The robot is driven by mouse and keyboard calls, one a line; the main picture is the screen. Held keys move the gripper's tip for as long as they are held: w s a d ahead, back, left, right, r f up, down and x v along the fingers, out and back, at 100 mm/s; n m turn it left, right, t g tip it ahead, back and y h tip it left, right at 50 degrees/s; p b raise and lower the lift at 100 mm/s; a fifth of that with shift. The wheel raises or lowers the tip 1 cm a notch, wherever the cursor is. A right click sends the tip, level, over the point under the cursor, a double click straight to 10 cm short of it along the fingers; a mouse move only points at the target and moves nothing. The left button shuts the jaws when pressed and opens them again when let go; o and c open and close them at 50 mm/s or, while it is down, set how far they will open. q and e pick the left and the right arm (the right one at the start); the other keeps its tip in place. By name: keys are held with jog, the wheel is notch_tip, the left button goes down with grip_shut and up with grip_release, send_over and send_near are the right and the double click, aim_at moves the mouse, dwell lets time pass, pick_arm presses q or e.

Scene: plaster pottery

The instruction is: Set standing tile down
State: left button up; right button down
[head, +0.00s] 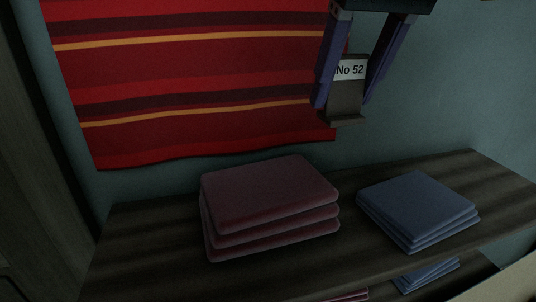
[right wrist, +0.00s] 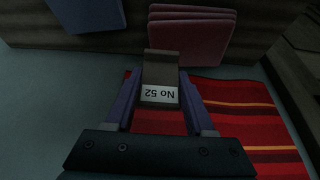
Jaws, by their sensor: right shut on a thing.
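The standing tile (head: 345,101) is a small dark grey-brown piece with a foot at its bottom and a white label reading "No 52". It is upright in the head view, in the air above the back of the shelf. My right gripper (head: 341,103) is shut on the tile, with one purple finger on each side. The tile also shows in the right wrist view (right wrist: 161,70), between the fingers of the same gripper (right wrist: 160,88). My left gripper is in neither view.
A wooden shelf (head: 150,243) carries a stack of dark red folded cloths (head: 268,192) and a stack of blue folded cloths (head: 416,200). Bare wood lies between the stacks and at the left. A red striped hanging (head: 190,80) covers the wall behind.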

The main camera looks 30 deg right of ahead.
notch_tip(320, 180, down, 19)
jog(key=b, duration=0.5)
jog(key=shift+s+a+r+b, duration=0.1)
jog(key=shift+r+b, duration=0.1)
jog(key=shift+b, duration=0.15)
jog(key=shift+r, duration=0.1)
jog(key=shift+c, duration=1.3)
grip_release()
